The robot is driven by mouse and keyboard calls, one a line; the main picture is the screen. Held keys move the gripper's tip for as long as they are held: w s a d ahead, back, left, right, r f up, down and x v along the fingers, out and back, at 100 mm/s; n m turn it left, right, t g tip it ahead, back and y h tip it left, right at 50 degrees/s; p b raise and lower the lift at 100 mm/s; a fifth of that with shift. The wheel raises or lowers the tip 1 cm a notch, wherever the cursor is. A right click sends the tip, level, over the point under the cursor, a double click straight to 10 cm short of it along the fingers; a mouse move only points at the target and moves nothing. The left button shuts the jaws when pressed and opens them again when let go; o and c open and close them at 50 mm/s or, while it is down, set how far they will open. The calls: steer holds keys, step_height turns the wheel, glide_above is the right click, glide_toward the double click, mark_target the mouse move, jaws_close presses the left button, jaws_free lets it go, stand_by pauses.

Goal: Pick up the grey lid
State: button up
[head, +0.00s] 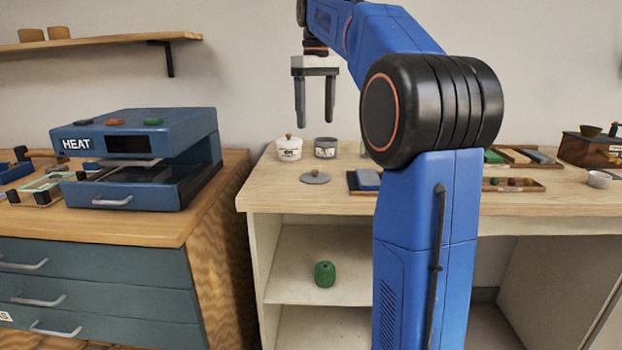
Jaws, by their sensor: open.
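The grey lid (315,178) is a flat disc with a small knob on top. It lies on the light wooden countertop (275,192), close to the front edge. My gripper (315,118) points down with its two fingers apart and nothing between them. In the picture it hangs above the lid, well clear of the countertop. A grey pot (325,148) and a white pot with a lid and a wooden knob (289,148) stand behind the lid.
A dark tray with a blue block (367,180) lies just right of the lid, partly behind my arm. A blue heat press (140,155) stands on the left cabinet. A green object (324,273) sits on the shelf below. A wall shelf (100,40) is at upper left.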

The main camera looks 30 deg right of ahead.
glide_above(315, 170)
steer(key=f, duration=0.9)
steer(key=shift+w+d+f, duration=0.25)
steer(key=shift+s+a+f, duration=0.1)
steer(key=shift+f, duration=1.25)
steer(key=shift+s+a+f, duration=0.1)
steer(key=shift+f, duration=1.2)
steer(key=c, duration=1.4)
jaws_close()
